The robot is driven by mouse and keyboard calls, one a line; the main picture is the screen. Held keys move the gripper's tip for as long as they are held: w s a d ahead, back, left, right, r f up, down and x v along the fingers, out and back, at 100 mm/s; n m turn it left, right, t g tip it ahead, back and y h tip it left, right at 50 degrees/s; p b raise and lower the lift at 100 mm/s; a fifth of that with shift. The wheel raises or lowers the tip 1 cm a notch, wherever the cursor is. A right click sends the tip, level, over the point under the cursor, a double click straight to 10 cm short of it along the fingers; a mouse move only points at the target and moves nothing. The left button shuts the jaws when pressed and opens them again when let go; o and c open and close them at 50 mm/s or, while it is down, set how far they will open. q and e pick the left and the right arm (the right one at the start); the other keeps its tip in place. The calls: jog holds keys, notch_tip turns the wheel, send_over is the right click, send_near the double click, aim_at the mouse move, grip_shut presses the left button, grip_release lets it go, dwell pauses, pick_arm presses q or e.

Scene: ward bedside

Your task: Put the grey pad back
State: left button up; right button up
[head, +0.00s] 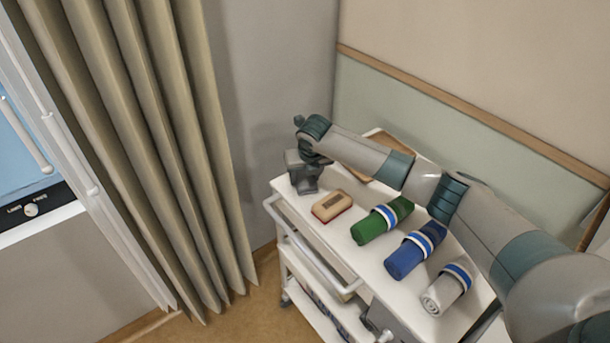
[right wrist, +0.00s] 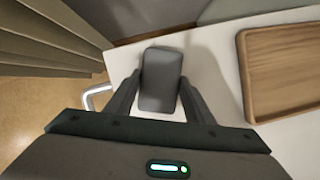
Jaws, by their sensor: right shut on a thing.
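The grey pad (right wrist: 161,80) is a dark grey block with rounded corners. In the right wrist view it sits between the two fingers of my right gripper (right wrist: 160,100), which is shut on it. In the head view my right gripper (head: 304,184) points down at the far left corner of the white trolley top (head: 320,240). There the pad is hard to tell from the dark fingers. I cannot tell whether the pad touches the trolley top. My left gripper is not in view.
A tan block with a dark red base (head: 332,206) lies near the gripper. Green (head: 382,222), blue (head: 415,250) and grey (head: 447,290) banded rolls lie in a row. A wooden tray (right wrist: 290,70) is right of the pad. A curtain (head: 150,120) hangs left.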

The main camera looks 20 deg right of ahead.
jog(key=o, duration=0.9)
jog(key=shift+r, duration=0.1)
jog(key=b+v, duration=0.3)
jog(key=v, duration=0.9)
